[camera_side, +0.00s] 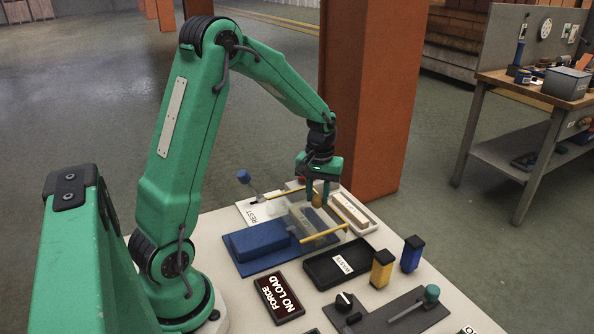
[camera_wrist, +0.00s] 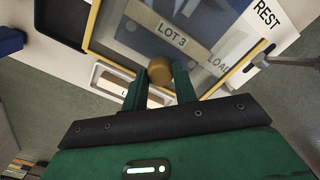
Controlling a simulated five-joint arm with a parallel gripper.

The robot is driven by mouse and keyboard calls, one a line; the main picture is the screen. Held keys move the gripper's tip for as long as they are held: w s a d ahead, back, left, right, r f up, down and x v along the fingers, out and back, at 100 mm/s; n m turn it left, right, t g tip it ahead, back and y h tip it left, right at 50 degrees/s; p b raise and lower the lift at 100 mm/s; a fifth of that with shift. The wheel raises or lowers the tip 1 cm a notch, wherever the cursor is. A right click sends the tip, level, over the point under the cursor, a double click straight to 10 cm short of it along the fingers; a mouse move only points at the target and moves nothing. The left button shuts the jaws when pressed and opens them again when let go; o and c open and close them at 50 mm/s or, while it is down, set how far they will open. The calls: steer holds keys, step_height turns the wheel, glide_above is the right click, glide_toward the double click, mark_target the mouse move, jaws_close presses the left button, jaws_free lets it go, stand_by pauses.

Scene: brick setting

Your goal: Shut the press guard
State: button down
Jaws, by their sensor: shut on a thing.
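The press guard is a clear panel with yellow edge bars (camera_side: 323,234), next to the blue press block (camera_side: 258,240). In the wrist view its yellow frame (camera_wrist: 93,25) surrounds a brick marked LOT 3 (camera_wrist: 170,28), seen through the panel. A round brass-coloured knob (camera_wrist: 160,70) sits at the guard's near edge. My gripper (camera_side: 318,199) points down over the guard's far right side. In the wrist view its fingers (camera_wrist: 160,86) are on both sides of the knob and closed on it. I cannot tell how far the guard stands open.
A lever with a blue knob (camera_side: 243,177) stands by the REST label (camera_side: 252,211). A white tray (camera_side: 368,226) holding a tan brick lies close beside the gripper.

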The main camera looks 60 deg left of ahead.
steer(key=shift+w+r, duration=0.1)
steer(key=shift+w, duration=0.25)
steer(key=c, duration=1.1)
jaws_free()
steer(key=shift+s, duration=0.1)
step_height(320, 180, up, 7)
steer(key=shift+r, duration=0.35)
steer(key=shift+s+d+r, duration=0.15)
steer(key=shift+d+r, duration=0.1)
steer(key=shift+r, duration=0.05)
steer(key=s+d+r+m+t, duration=0.3)
steer(key=s+d+r+m, duration=0.1)
steer(key=s+d, duration=0.3)
steer(key=s+d+r+m+t, duration=0.2)
steer(key=s+d+m, duration=0.3)
steer(key=s, duration=0.5)
steer(key=shift+d+r+t, duration=0.4)
steer(key=shift+d+r, duration=0.45)
steer(key=shift+d, duration=0.15)
